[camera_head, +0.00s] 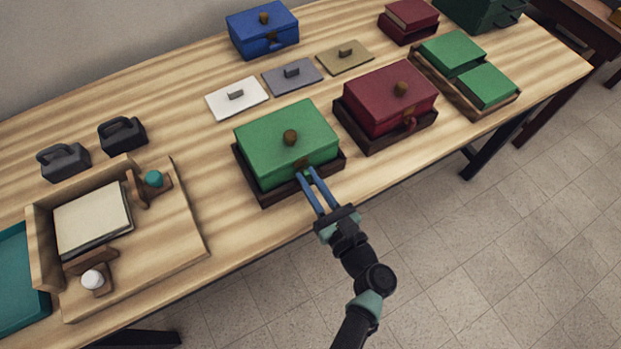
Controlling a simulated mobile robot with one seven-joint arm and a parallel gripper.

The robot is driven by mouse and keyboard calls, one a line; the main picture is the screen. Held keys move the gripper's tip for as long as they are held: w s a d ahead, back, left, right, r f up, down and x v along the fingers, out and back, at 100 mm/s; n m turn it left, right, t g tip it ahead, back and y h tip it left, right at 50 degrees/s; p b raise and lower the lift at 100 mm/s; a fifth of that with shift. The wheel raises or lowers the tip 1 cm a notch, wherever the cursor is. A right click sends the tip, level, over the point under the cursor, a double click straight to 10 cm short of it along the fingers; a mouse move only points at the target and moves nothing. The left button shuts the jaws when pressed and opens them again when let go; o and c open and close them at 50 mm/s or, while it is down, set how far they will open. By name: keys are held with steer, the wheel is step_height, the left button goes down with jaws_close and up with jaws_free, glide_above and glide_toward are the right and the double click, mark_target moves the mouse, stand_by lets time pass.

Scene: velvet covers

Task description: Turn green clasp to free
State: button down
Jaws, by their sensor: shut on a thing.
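The green box (287,143) sits in a dark tray (275,193) near the table's front edge, with a brown round knob on its lid. Its green clasp (305,171) is on the front face, small and largely hidden by my gripper. My gripper (307,178) reaches in from the front right, its two blue fingers closed on the clasp. Whether the clasp is turned cannot be told at this size. The lid looks shut.
A red box (391,97) in a dark tray stands close on the right. A blue box (262,30) and several flat plates, one of them white (237,98), lie behind. A wooden tray (190,250) with a teal knob stands at left. Bare table lies left of the green box.

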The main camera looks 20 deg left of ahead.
steer(key=shift+n, duration=0.3)
steer(key=n+b, duration=0.3)
steer(key=n, duration=0.1)
steer(key=shift+f, duration=0.2)
steer(key=n+b, duration=0.3)
steer(key=n, duration=0.1)
steer(key=shift+s+f+n+b, duration=0.1)
steer(key=shift+n+b, duration=0.2)
steer(key=shift+n, duration=0.1)
steer(key=n+b, duration=0.4)
steer(key=shift+f+n, duration=0.1)
steer(key=shift+n, duration=0.2)
steer(key=n+b, duration=0.3)
steer(key=shift+a+n, duration=0.1)
steer(key=shift+n, duration=0.3)
steer(key=shift+b, duration=0.35)
steer(key=c, duration=0.8)
jaws_free()
steer(key=shift+r, duration=0.2)
steer(key=shift+c, duration=0.2)
